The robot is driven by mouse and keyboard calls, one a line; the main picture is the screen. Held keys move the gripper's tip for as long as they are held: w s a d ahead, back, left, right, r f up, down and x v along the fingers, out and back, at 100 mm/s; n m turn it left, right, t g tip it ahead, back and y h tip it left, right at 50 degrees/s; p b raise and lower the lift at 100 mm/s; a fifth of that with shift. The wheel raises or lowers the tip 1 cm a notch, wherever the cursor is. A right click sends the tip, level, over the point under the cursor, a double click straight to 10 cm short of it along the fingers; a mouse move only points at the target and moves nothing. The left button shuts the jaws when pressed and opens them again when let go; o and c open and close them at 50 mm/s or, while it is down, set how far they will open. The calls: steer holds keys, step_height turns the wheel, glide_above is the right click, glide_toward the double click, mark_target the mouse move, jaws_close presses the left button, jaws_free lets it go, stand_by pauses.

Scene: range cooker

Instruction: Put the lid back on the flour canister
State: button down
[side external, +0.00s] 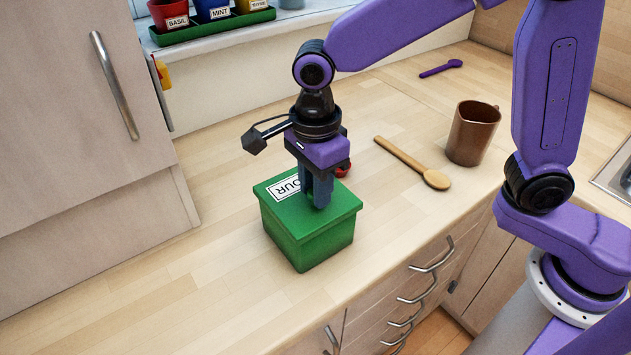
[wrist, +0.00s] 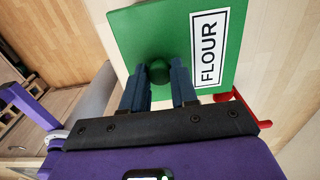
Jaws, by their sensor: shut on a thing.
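The green flour canister (side external: 305,248) stands upright on the wooden counter, near its front edge. Its square green lid (side external: 342,203) lies over the canister's top in the side view, looking level and lined up with it. I cannot tell whether a thin gap is left under it. A white FLOUR label (wrist: 209,48) is on the lid. My gripper (side external: 320,203) points down over the lid's middle. In the wrist view its fingers are shut on the lid's round green knob (wrist: 159,71). The side view hides the knob behind the fingers.
A small red thing (side external: 343,171) shows behind my gripper. Cabinet doors (side external: 80,120) are at left. The counter left of the canister is clear.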

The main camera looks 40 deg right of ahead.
steer(key=shift+c, duration=1.6)
jaws_free()
steer(key=shift+r, duration=0.15)
steer(key=shift+r, duration=3.4)
steer(key=shift+c, duration=0.3)
jaws_close()
